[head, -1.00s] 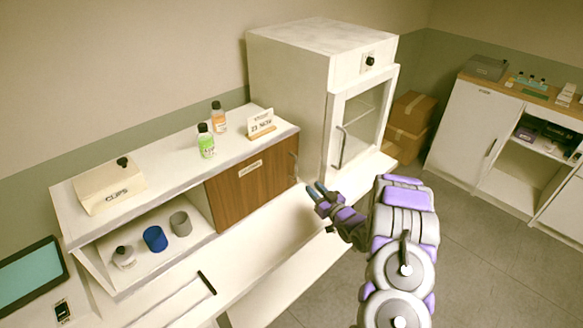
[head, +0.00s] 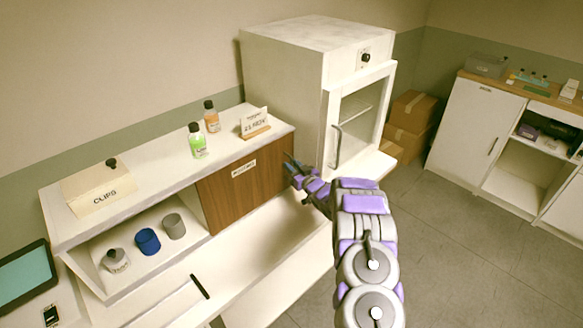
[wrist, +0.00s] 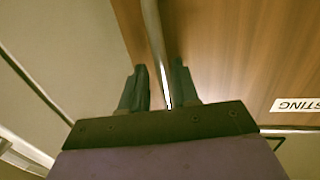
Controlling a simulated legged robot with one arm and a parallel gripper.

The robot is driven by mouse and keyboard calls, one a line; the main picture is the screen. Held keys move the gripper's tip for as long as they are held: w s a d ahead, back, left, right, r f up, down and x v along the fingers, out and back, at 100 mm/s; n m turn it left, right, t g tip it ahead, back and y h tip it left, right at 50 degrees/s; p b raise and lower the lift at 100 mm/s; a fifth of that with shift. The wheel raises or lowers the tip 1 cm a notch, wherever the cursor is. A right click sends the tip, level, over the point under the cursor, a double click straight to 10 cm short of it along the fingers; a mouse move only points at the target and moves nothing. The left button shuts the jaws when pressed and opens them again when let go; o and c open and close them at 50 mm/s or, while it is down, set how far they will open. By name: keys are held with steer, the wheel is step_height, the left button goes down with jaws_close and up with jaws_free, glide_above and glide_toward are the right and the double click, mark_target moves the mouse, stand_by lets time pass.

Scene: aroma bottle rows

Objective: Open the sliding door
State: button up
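The sliding door is a brown wooden panel (head: 222,198) with a white label, covering the right part of the low white cabinet's front. It also fills the upper right of the wrist view (wrist: 240,55). Its metal bar handle (wrist: 152,30) is at the door's right end; in the head view my gripper mostly hides it. My gripper (head: 290,166) is at that right end. In the wrist view its two dark fingers (wrist: 158,72) are apart, one on each side of the handle, with narrow gaps between fingers and bar.
The cabinet's open left bay holds a small jar (head: 115,260), a blue cup (head: 147,242) and a grey cup (head: 173,226). A clips box (head: 98,188), a green bottle (head: 197,146), an orange bottle (head: 212,120) and a sign (head: 253,125) stand on top. A white oven-like cabinet (head: 285,80) stands close right.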

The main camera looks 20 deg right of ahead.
steer(key=shift+w+d+r, duration=0.15)
steer(key=shift+a, duration=0.5)
steer(key=shift+a+r, duration=0.1)
steer(key=shift+a, duration=0.1)
steer(key=shift+c, duration=0.5)
steer(key=c, duration=0.3)
steer(key=shift+d, duration=0.2)
jaws_close()
steer(key=shift+d, duration=0.25)
steer(key=shift+a+f, duration=0.2)
